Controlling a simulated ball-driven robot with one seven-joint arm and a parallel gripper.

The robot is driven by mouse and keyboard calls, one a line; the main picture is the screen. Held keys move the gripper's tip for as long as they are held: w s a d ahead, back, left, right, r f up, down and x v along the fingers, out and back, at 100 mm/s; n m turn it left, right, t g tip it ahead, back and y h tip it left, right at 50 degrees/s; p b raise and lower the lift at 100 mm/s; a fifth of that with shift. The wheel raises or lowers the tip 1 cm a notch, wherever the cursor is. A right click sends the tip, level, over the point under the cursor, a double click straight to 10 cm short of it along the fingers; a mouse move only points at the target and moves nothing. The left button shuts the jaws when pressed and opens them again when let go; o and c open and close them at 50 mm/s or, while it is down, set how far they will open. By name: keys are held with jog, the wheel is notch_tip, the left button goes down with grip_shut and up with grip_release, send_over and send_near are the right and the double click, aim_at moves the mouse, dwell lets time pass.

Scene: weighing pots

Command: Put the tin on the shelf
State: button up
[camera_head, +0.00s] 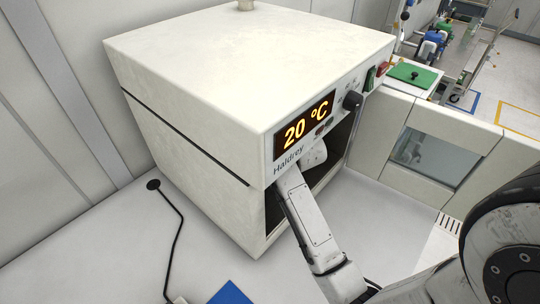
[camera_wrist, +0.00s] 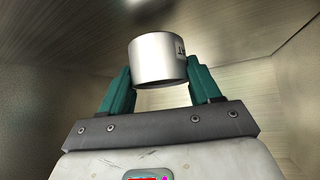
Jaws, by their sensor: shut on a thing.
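A silver-grey tin (camera_wrist: 156,58) with dark lettering at its right edge is in the wrist view. My gripper (camera_wrist: 160,82) has its two green fingers on either side of the tin and is shut on it. Pale walls surround the tin in that view, inside the oven chamber. The oven (camera_head: 215,80) is a white box in the head view, its display reading 20 °C. My arm reaches into its open front, so the gripper and tin are hidden there. I cannot make out the shelf clearly in either view.
The oven door (camera_head: 430,150), with a small window, stands open to the right. The opening is narrow around my arm. A black cable (camera_head: 178,235) and a blue item (camera_head: 230,294) lie on the white bench (camera_head: 110,250). A green-topped item (camera_head: 412,75) is behind the door.

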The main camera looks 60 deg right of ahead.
jog(key=shift+w+d+r, duration=0.1)
jog(key=shift+w+d, duration=0.4)
jog(key=shift+w, duration=0.2)
jog(key=shift+s+a+f, duration=0.1)
jog(key=shift+s+f, duration=0.1)
jog(key=shift+f, duration=0.65)
jog(key=shift+f, duration=0.15)
jog(key=o, duration=1.2)
jog(key=shift+c, duration=0.2)
